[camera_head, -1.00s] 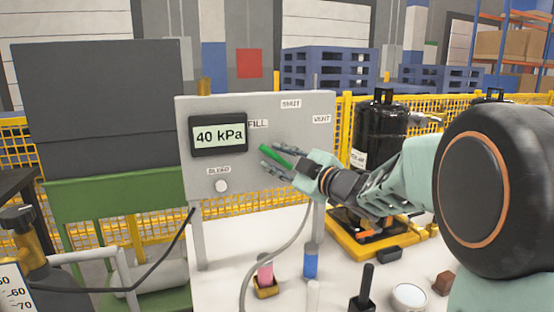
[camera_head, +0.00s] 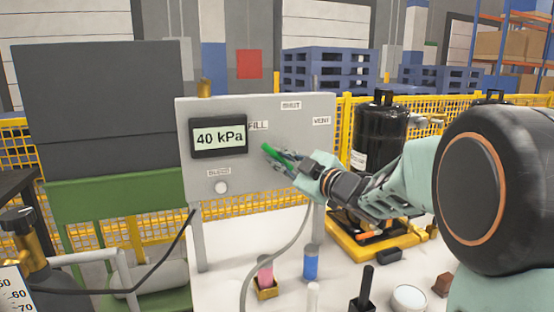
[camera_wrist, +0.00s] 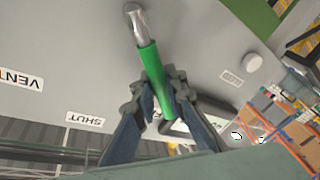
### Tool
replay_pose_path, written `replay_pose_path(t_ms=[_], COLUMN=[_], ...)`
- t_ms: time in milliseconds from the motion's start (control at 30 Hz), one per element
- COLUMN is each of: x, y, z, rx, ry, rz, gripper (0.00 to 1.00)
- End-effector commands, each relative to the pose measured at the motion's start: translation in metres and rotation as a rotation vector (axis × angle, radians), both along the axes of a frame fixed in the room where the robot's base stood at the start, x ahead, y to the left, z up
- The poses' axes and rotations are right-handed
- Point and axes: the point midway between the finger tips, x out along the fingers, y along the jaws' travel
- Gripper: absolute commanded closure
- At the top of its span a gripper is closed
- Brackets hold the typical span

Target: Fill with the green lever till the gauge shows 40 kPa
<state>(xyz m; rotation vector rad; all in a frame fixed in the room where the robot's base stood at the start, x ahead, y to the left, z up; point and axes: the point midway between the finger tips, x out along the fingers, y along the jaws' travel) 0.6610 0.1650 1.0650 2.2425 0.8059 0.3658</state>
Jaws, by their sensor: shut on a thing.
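The green lever (camera_head: 268,151) is on the grey panel (camera_head: 270,200), its green end slanting up and left toward the FILL label (camera_head: 258,125). My gripper (camera_head: 284,163) is shut on the green lever. In the wrist view my gripper's fingers (camera_wrist: 163,92) lie on both sides of the green handle (camera_wrist: 149,68), and its metal base stays bare. The gauge (camera_head: 219,136) reads 40 kPa. The SHUT label (camera_head: 291,105) and VENT label (camera_head: 321,119) are to the right of FILL.
A round white button (camera_head: 221,187) sits under the BLEED label. On the white table stand a pink cylinder (camera_head: 265,271), a blue cylinder (camera_head: 311,263) and a black-handled piece (camera_head: 366,285). A black tank (camera_head: 378,140) stands behind my arm.

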Motion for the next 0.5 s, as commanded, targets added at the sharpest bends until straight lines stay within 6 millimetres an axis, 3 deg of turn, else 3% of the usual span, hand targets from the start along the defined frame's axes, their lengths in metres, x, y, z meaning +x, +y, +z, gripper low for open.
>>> replay_pose_path(t_ms=[500], x=[0.010], y=[-0.025], z=[0.017], rx=[0.392], ry=[0.165], rz=[-0.002], gripper=[1.00])
